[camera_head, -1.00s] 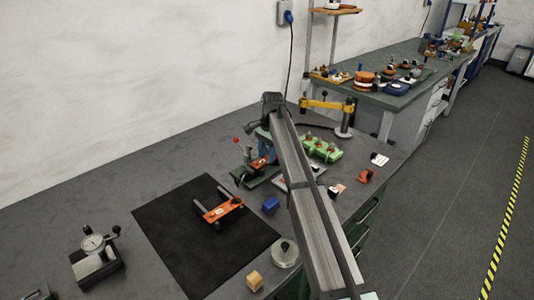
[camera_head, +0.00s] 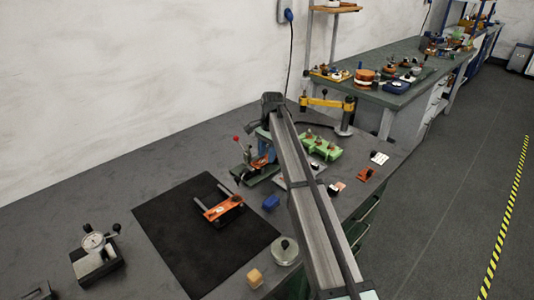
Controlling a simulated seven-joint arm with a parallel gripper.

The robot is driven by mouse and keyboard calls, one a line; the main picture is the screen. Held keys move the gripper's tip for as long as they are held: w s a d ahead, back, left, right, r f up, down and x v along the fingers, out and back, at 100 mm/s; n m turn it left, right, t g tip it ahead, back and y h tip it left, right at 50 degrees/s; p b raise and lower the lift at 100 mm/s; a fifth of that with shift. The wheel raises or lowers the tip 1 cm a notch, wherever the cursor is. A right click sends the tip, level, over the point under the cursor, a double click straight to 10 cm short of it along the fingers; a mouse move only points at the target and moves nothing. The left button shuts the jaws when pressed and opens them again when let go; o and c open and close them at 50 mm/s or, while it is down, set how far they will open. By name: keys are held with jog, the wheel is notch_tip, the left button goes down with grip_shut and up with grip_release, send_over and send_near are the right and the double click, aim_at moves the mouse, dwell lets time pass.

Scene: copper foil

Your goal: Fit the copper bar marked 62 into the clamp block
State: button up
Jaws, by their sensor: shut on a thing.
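An orange-copper bar (camera_head: 223,208) with a pale label lies across a dark fixture on the black mat (camera_head: 175,225). The label is too small to read, so I cannot tell whether it is marked 62. Another orange-copper piece (camera_head: 263,160) shows at a green-based device with a red-knobbed lever (camera_head: 250,172), left of my arm. I cannot tell which of these two holders is the clamp block. My arm rises from the bottom right to a dark joint, with a teal part below it. My gripper does not show, and I see no fingers or anything held in them.
A dial gauge stand (camera_head: 96,248) is at the left. A green tray (camera_head: 322,146) lies behind my arm. The table's back left is bare.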

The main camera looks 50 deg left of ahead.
jog(key=o, duration=0.9)
jog(key=shift+r, duration=0.1)
jog(key=shift+r, duration=1.4)
jog(key=shift+o, duration=0.3)
jog(key=o, duration=0.5)
jog(key=shift+r, duration=0.15)
